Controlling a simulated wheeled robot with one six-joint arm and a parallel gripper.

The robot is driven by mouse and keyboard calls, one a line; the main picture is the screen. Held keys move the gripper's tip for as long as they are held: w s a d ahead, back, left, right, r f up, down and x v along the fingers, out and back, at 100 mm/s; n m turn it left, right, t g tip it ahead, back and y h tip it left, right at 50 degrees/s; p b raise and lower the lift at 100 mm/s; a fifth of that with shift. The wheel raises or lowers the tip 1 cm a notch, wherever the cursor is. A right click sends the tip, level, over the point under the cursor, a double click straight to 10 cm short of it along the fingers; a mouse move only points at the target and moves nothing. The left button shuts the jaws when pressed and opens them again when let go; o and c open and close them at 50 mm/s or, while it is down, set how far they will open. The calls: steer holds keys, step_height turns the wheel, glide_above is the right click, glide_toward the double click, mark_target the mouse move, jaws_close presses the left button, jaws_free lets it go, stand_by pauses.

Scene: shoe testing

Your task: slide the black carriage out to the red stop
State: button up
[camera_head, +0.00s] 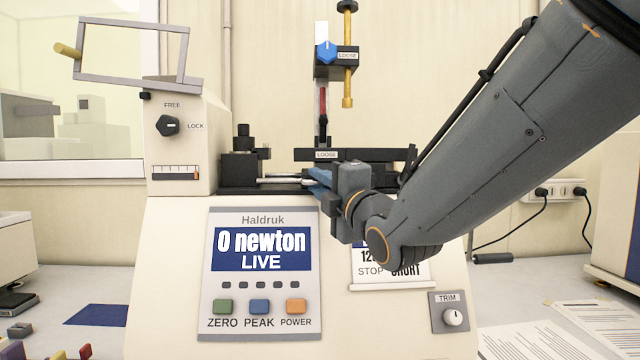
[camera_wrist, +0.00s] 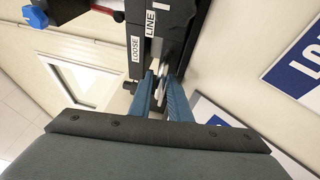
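The black carriage appears to be the long dark block with a LOOSE label (camera_head: 370,155) on top of the cream machine; its left and right ends are partly crowded by other black parts. My gripper (camera_head: 316,181) is at the block's front lower edge, its blue fingers pointing left and back. In the wrist view the blue fingers (camera_wrist: 163,82) reach up to the labelled black block (camera_wrist: 172,25). A narrow gap shows between them, with a pale metal part there; I cannot tell whether they touch it. A narrow red part (camera_head: 322,103) stands upright above the block; I cannot tell if it is the stop.
A blue knob (camera_head: 327,51) and a brass screw (camera_head: 347,75) stand above. A black FREE/LOCK knob (camera_head: 168,126) and a crank frame (camera_head: 130,52) are at the left. The machine's display (camera_head: 262,249) reads 0 newton, LIVE. My arm covers the right side.

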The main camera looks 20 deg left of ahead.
steer(key=shift+d, duration=0.1)
steer(key=b+v, duration=0.2)
steer(key=v, duration=0.5)
steer(key=shift+s+d, duration=0.2)
steer(key=shift+s, duration=0.05)
steer(key=shift+f, duration=0.1)
